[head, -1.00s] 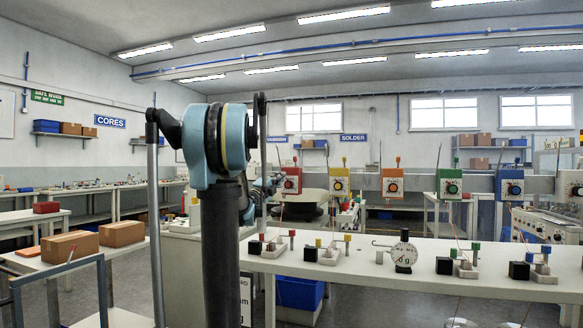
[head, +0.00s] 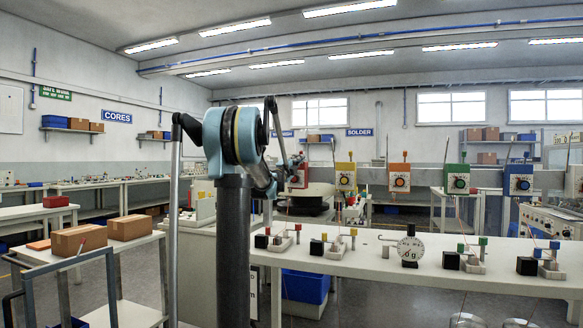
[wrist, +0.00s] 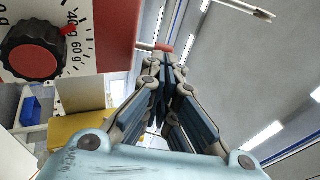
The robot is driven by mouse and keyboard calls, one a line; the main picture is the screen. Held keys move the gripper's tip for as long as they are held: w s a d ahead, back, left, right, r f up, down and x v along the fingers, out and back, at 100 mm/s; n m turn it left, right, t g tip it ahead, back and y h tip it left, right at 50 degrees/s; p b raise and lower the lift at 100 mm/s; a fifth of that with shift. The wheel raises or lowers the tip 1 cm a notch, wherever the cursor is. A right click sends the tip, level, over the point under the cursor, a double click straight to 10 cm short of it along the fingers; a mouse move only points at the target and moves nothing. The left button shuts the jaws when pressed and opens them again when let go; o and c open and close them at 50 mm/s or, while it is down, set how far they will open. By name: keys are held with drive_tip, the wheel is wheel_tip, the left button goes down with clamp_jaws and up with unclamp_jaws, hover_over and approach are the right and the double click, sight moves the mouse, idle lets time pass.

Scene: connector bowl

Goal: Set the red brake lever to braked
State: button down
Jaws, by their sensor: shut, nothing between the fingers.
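The red unit (head: 298,180) hangs in the row of dial boxes, mostly behind my arm in the head view. In the wrist view its red and white face (wrist: 105,25) fills the upper left, with a black knob (wrist: 32,50) and a gram scale. A short pale lever with a red tip (wrist: 166,48) sticks out past its edge. My gripper (wrist: 166,62) is shut and empty, its fingertips just below the red tip in the picture. I cannot tell whether they touch it. In the head view my gripper (head: 296,160) is small beside the red unit.
Yellow (head: 345,178), orange (head: 399,180), green (head: 457,182) and blue (head: 520,186) units hang to the right. Below is a white bench (head: 340,262) with small fixtures and a round gauge (head: 411,249). A side table with cardboard boxes (head: 78,239) stands left.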

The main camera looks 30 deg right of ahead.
drive_tip(key=shift+x, duration=0.85)
drive_tip(key=shift+r+y, duration=0.2)
drive_tip(key=shift+y, duration=0.2)
